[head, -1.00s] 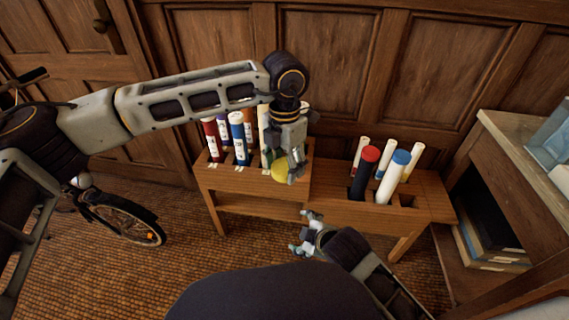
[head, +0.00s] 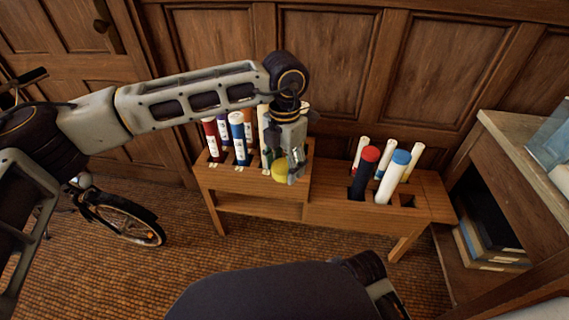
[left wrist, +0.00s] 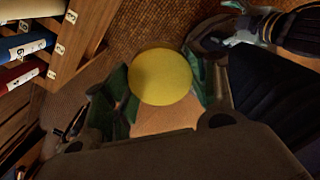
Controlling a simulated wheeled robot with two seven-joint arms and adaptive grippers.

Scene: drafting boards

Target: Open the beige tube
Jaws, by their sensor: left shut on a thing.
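The beige tube (left wrist: 165,121) shows in the left wrist view as a pale patch below its round yellow cap (left wrist: 160,76). The yellow cap also shows in the head view (head: 280,172), at the front of the rack. My left gripper (head: 294,172) is shut on the tube near the cap. Its green-tinted fingers flank the cap in the left wrist view (left wrist: 160,90). Most of the tube's body is hidden by the gripper. My right gripper (left wrist: 236,24) is at the upper right of the left wrist view, apart from the tube, with its fingers spread and empty.
The wooden rack (head: 255,185) holds red and blue-capped tubes at its left. Its lower right part (head: 325,214) holds a red-capped dark tube (head: 364,174), a blue-capped white tube (head: 393,178) and others. A shelf (head: 515,150) stands at right, a bicycle (head: 115,218) at left.

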